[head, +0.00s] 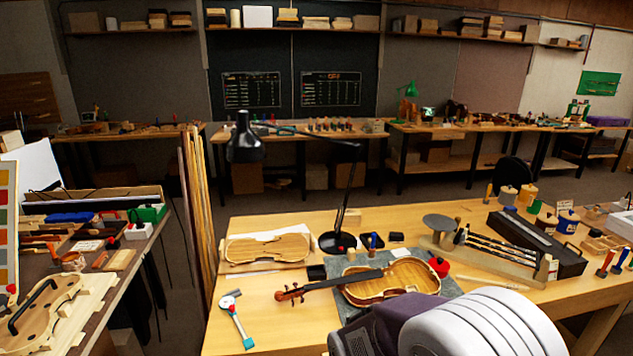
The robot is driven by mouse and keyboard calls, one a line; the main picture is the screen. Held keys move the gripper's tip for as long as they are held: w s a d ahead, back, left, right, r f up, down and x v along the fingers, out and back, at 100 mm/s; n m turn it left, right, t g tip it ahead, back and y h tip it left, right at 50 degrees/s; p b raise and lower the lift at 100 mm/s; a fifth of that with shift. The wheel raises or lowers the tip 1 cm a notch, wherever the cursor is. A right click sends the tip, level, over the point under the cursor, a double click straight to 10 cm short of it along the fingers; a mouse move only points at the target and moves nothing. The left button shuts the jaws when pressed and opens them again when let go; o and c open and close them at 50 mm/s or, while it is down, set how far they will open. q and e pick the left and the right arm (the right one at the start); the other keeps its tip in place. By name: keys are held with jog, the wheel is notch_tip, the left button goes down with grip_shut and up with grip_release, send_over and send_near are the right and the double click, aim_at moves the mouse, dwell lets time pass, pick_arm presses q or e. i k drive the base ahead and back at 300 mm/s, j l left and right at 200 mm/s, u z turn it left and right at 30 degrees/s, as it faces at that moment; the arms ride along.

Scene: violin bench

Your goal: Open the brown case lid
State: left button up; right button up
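I cannot make out a brown case with a lid for certain in the head view. A long, dark box (537,243) lies on the right part of the wooden bench (300,335); its colour looks near black, and I cannot tell whether it has a lid. Neither of my grippers can be seen. A white ribbed part and a dark rounded part, probably mine, fill the bottom right and hide some of the bench's front.
A violin (393,281) lies on a grey mat (447,280). A black desk lamp (338,242) stands behind it. A pale violin plate (267,248) and a gauge (236,320) lie at left. Bows (500,247) rest on a wooden rack beside the dark box. The front left bench is mostly clear.

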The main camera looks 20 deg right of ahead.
aim_at(544, 243)
jog(key=i+j+z, duration=0.15)
jog(key=z, duration=0.35)
jog(key=i+j+z, duration=0.15)
jog(key=z, duration=0.3)
jog(key=i+j+z, duration=0.1)
jog(key=j+z, duration=0.6)
jog(key=z, duration=0.25)
jog(key=j+z, duration=0.35)
jog(key=z, duration=0.15)
jog(key=j+z, duration=0.3)
jog(key=z, duration=0.15)
